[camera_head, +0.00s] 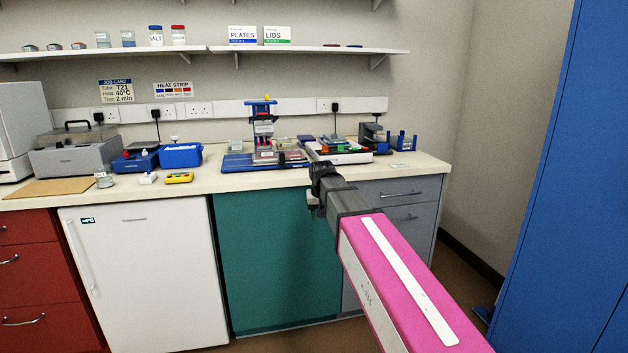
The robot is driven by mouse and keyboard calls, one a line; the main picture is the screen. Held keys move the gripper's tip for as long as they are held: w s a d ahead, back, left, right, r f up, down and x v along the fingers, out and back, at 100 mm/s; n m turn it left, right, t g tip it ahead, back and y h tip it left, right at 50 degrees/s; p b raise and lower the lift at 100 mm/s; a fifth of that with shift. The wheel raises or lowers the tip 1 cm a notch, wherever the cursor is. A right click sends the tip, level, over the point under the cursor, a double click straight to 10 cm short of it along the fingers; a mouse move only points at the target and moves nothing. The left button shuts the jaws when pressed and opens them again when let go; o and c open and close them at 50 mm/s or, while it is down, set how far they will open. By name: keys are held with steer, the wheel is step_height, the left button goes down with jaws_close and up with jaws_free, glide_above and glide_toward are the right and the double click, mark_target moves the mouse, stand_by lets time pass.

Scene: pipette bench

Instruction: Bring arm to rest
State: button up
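My arm reaches in from the lower right, with a pink link and a grey wrist section. My gripper (318,188) is dark and sits at the end of the arm, in front of the bench's front edge in the picture. Its fingers are small and partly hidden by the wrist, so I cannot tell whether they are open or shut. I see no object in it. The bench top (225,183) lies behind and to the left of it.
A blue mat (236,163) carries a stand with a blue top (262,104). A blue box (181,155), a yellow device (179,177) and a grey lidded machine (72,155) stand left. A tall blue cabinet (565,170) is at right. Floor shows between bench and cabinet.

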steer(key=s+d+f+g, duration=0.1)
steer(key=s+d+f, duration=0.4)
steer(key=f, duration=0.3)
steer(key=s+d+f+m+g, duration=0.1)
steer(key=s+d+f, duration=0.5)
steer(key=s+f, duration=0.2)
steer(key=s+d+f, duration=0.5)
steer(key=s+f, duration=0.2)
steer(key=f, duration=0.2)
steer(key=shift+d+m+g, duration=0.3)
steer(key=shift+d+g, duration=0.1)
